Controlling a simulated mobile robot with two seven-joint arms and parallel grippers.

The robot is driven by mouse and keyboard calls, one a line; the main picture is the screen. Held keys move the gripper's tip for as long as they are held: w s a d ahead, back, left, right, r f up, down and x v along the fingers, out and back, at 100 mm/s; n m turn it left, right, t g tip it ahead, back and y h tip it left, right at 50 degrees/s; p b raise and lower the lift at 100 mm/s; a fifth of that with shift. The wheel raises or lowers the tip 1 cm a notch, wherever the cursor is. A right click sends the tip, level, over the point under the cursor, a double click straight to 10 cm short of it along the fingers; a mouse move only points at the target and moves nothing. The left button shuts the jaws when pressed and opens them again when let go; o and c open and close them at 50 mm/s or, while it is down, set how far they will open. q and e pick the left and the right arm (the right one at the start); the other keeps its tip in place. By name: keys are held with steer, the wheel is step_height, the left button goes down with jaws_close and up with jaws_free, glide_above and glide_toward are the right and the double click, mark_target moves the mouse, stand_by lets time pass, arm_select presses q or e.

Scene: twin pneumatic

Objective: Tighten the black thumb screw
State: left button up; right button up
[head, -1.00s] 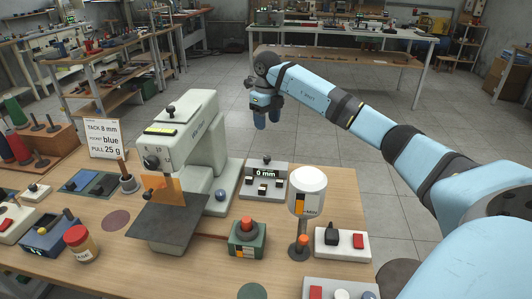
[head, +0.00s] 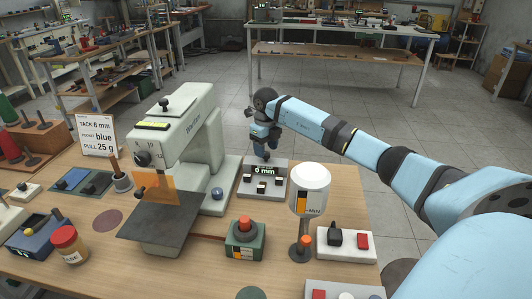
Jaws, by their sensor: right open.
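My right gripper (head: 265,150) is open and points down over the back edge of the grey gauge box (head: 249,187), whose display reads "0 mm". In the earlier view a small dark knob shows on the back of this box; now the gripper hides most of it, and I cannot tell whether the fingers touch it. The pale green sewing machine (head: 196,120) has a black knob on top (head: 164,103), a black dial on its front (head: 142,158) and a small dark knob by the orange guard (head: 140,191). I cannot tell for sure which is the thumb screw. My left gripper is not in view.
A green box with a red button (head: 245,236) stands in front. A switch box (head: 347,244) is at right. A sign (head: 97,135) stands at left.

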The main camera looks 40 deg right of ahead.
steer(key=shift+f, duration=0.85)
steer(key=shift+c, duration=0.4)
steer(key=c, duration=0.8)
steer(key=shift+c, duration=0.2)
